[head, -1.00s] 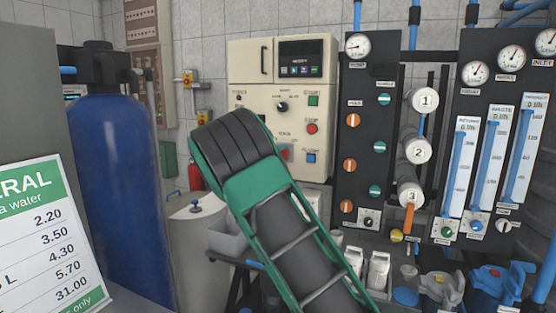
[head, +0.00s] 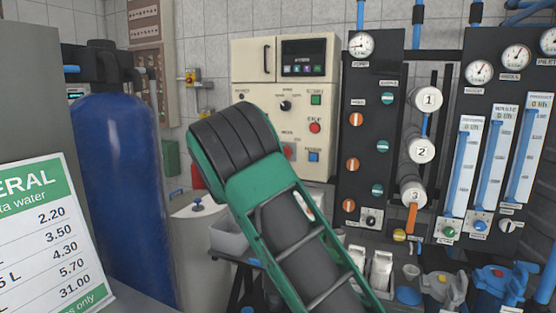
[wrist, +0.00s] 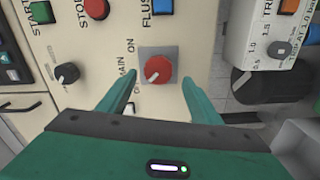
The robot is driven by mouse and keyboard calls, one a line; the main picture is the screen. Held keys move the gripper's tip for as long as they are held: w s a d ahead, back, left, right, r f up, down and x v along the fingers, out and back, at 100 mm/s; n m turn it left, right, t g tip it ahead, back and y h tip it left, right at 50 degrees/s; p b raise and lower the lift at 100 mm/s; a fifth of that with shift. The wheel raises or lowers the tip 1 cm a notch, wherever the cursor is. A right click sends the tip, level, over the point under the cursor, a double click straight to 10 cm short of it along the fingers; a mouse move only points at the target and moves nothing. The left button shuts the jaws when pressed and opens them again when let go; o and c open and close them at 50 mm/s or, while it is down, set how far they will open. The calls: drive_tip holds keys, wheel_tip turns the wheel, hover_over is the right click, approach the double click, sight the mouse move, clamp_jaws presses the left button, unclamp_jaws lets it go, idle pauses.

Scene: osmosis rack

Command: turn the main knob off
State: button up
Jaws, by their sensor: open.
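The main knob (wrist: 159,69) is red on a square grey plate, with "MAIN" and "ON" printed beside it in the wrist view. A pale mark shows on its face; I cannot tell exactly which setting it points to. My gripper (wrist: 158,84) is open, with one green finger on each side of the knob's lower part in the picture. I see a gap on both sides and cannot judge the depth. In the head view a bit of the red knob (head: 288,151) shows past my arm, on the cream control cabinet (head: 255,75); the fingers are hidden there.
Near the knob are the blue flush button (wrist: 162,6), red stop button (wrist: 96,8), green start button (wrist: 41,12) and a black selector (wrist: 66,74). A white box with a large black knob (wrist: 257,85) stands at right. A dark valve panel (head: 370,200) adjoins the cabinet.

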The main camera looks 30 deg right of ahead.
drive_tip(key=v, duration=0.8)
drive_tip(key=shift+w+f, duration=0.1)
drive_tip(key=s+d+f+m+g+y, duration=0.35)
drive_tip(key=s+d+f, duration=0.3)
drive_tip(key=s, duration=0.35)
drive_tip(key=s+d+f+m+g+y, duration=0.2)
drive_tip(key=s+d+f+m+g, duration=0.2)
drive_tip(key=s+d+f, duration=0.4)
drive_tip(key=s+a+f+m+g+y, duration=0.1)
drive_tip(key=s+a+y, duration=0.2)
drive_tip(key=s, duration=0.8)
drive_tip(key=s+a+f+m+g+y, duration=0.1)
drive_tip(key=s+a+m+y, duration=0.1)
drive_tip(key=s+a, duration=0.5)
drive_tip(key=s+a+f+m+g+y, duration=0.1)
drive_tip(key=s+a+y, duration=0.3)
drive_tip(key=s, duration=1.2)
drive_tip(key=shift+s+a+f, duration=0.15)
drive_tip(key=shift+a+f, duration=0.25)
drive_tip(key=shift+a, duration=0.6)
drive_tip(key=shift+m+g, duration=0.25)
